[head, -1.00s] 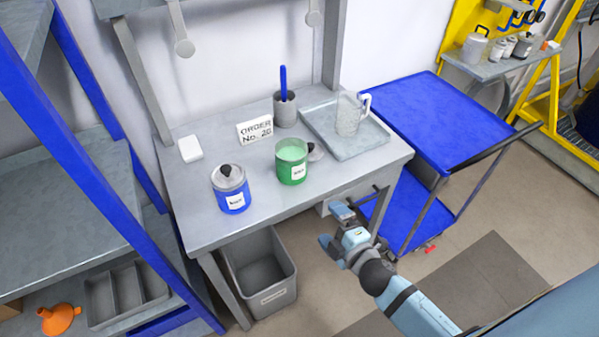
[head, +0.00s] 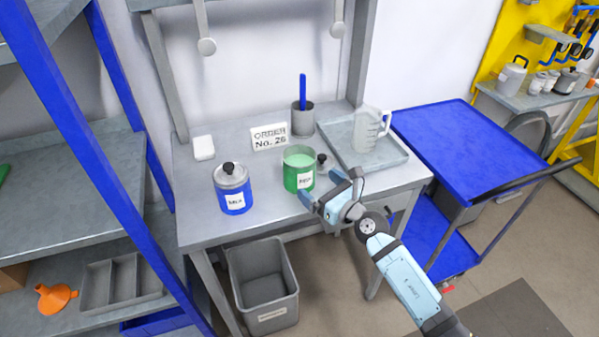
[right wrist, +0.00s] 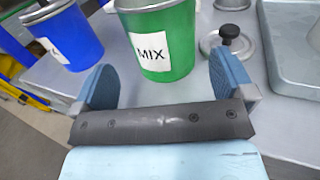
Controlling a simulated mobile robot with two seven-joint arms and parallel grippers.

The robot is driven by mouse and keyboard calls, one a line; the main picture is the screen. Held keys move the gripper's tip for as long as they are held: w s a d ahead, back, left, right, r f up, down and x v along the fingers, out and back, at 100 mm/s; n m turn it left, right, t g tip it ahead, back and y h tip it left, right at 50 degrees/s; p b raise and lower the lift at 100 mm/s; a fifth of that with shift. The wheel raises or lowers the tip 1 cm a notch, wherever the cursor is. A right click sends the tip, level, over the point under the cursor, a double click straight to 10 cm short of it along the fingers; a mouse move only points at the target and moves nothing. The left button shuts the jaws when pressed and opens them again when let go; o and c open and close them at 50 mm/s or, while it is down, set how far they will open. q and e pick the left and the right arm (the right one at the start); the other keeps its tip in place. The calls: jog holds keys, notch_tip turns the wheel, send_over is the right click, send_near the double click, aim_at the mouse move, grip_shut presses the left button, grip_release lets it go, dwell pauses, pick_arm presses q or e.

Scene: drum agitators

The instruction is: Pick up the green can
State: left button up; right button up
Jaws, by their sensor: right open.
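The green can (head: 299,170) stands upright and lidless on the grey workbench, with pale green contents and a white label. In the right wrist view the green can (right wrist: 172,42) shows its "MIX" label between and just ahead of the finger pads. My right gripper (head: 322,188) is open and empty at the can's front right side. In the right wrist view the gripper's (right wrist: 160,85) two blue pads stand wide apart, and I see no closed grip on the can. My left gripper is not in view.
A blue can (head: 232,188) with a lid stands left of the green can. A loose lid with a black knob (head: 322,161) lies right behind it. A tray (head: 394,155) with a clear jug (head: 369,130) is at the right. A grey bin (head: 262,282) stands below.

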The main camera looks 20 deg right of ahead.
aim_at(289, 160)
jog(key=x, duration=0.8)
jog(key=shift+d+f, duration=0.1)
jog(key=shift+s, duration=0.1)
jog(key=c, duration=0.9)
jog(key=shift+r, duration=0.25)
jog(key=shift+c, duration=0.2)
